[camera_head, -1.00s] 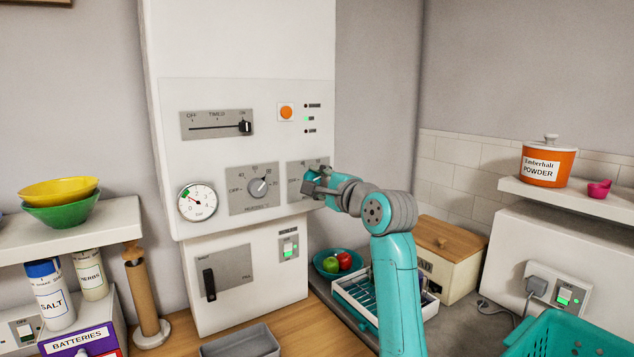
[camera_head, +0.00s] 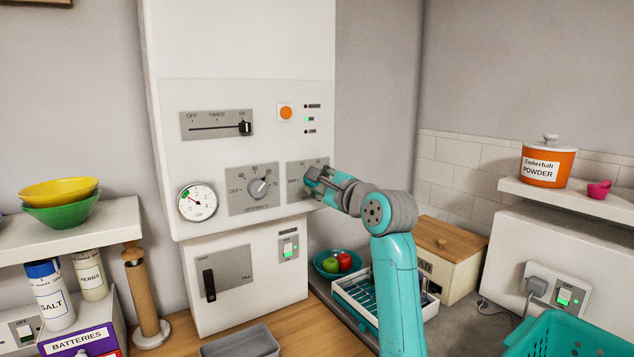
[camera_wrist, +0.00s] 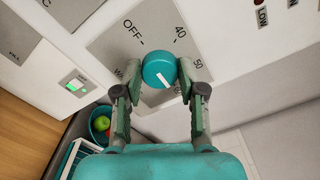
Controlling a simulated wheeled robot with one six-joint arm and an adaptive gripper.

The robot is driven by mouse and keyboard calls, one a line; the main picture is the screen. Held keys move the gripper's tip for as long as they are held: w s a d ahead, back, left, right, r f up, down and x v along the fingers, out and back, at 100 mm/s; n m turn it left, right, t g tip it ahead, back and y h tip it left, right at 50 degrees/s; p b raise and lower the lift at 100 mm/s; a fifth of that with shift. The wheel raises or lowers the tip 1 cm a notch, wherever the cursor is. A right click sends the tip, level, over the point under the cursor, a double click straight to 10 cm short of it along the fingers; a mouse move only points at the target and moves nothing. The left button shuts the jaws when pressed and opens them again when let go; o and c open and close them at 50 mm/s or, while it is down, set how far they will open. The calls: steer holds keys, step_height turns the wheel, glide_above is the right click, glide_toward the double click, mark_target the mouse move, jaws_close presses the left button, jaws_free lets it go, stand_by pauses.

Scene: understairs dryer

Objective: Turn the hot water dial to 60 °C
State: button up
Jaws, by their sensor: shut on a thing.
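The hot water dial (camera_wrist: 160,68) is a round teal knob with a short white mark, on a grey plate (camera_wrist: 112,46) printed OFF, 40 and 50. In the wrist view my gripper (camera_wrist: 160,78) has one finger on each side of the knob and is shut on it. The right finger covers part of the scale past 50.
Left of it is a heating dial (camera_head: 258,188) on its own plate, with a pressure gauge (camera_head: 198,203) beyond. A slider (camera_head: 245,128) and orange button (camera_head: 286,112) are above. A bowl with fruit (camera_head: 327,265), a rack and a bread bin (camera_head: 452,245) stand below right.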

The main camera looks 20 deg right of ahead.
steer(key=o, duration=1.1)
steer(key=shift+o, duration=0.2)
steer(key=shift+s, duration=0.1)
steer(key=v, duration=1.1)
steer(key=shift+s, duration=0.35)
steer(key=shift+d, duration=0.15)
